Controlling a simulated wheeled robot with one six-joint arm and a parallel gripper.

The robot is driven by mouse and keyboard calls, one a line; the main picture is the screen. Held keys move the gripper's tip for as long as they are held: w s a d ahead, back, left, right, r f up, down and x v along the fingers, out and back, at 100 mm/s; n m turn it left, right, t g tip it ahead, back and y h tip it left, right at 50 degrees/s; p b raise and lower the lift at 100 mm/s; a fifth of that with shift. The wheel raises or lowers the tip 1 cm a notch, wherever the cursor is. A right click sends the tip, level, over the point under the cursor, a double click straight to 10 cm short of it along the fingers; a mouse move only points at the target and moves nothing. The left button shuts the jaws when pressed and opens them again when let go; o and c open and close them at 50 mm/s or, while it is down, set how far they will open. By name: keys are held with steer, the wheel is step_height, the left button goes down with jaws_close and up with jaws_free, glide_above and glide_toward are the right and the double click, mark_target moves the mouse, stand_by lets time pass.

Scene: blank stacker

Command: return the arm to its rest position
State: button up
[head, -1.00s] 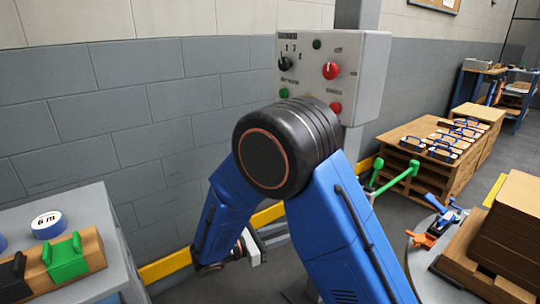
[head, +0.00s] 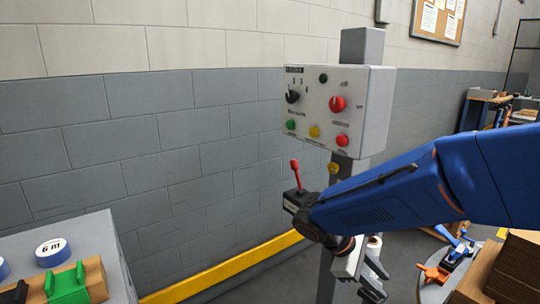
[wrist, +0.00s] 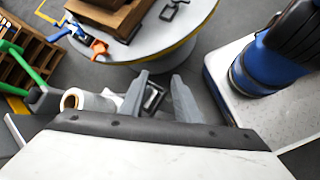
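My blue arm (head: 400,195) reaches in from the right side of the head view. My gripper (head: 374,284) hangs low at its end, pointing down, in front of the foot of the control box's post. In the wrist view my gripper (wrist: 159,78) shows two grey fingers standing apart. No held object shows between them; a small dark frame-like shape appears in the gap, and I cannot tell what it is.
A grey control box (head: 335,105) with knobs and buttons stands on a post, with a red-knobbed lever (head: 296,175) below. A round table (wrist: 150,45) holds clamps and brown boards. A grey bench (head: 85,240) stands at left. A white roll (wrist: 75,100) is beside my gripper.

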steer(key=s+d+r+m+t+y, duration=0.1)
steer(key=s+r+m+t+y, duration=0.1)
steer(key=s+m+y, duration=0.2)
steer(key=s+r+m+t+y, duration=0.2)
steer(key=s+m+t+y, duration=0.1)
steer(key=s+m, duration=0.4)
steer(key=shift+s+d+r+t+y, duration=0.35)
steer(key=shift+s+y, duration=0.45)
steer(key=shift+s, duration=0.2)
steer(key=shift+o, duration=0.4)
stand_by(1.7)
